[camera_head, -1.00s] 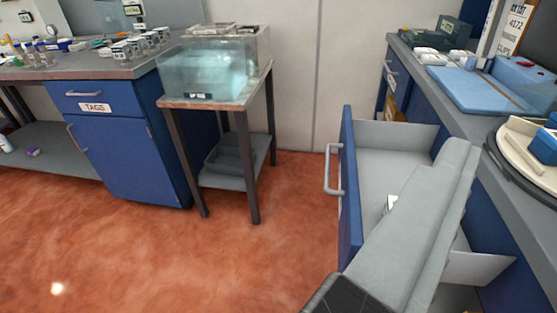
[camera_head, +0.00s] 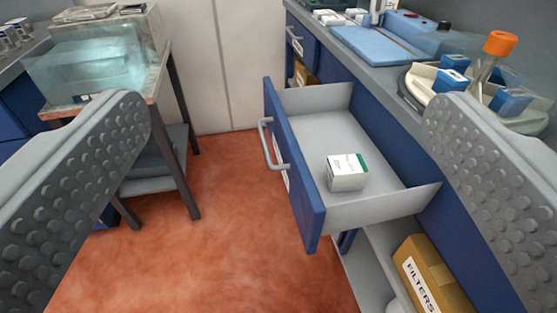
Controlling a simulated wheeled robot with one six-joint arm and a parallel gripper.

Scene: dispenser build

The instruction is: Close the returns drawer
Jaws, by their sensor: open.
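The drawer (camera_head: 295,185) is pulled out from the blue counter on the right. Its blue front faces left and carries a grey bar handle (camera_head: 268,146) and a pale label, seen edge-on and unreadable. A small white and green box (camera_head: 346,172) lies inside on the drawer's grey floor. My gripper (camera_head: 285,125) is open, its two grey studded fingers wide apart at the left and right of the view. The drawer shows between and beyond them. Neither finger appears to touch the drawer or its handle.
A box marked FILTERS (camera_head: 425,278) sits on a shelf below the drawer. The worktop holds a blue mat (camera_head: 372,45) and a round tray (camera_head: 415,88) with blue boxes and an orange-capped item. A stand with a clear tank (camera_head: 90,65) is at left. The red floor between is clear.

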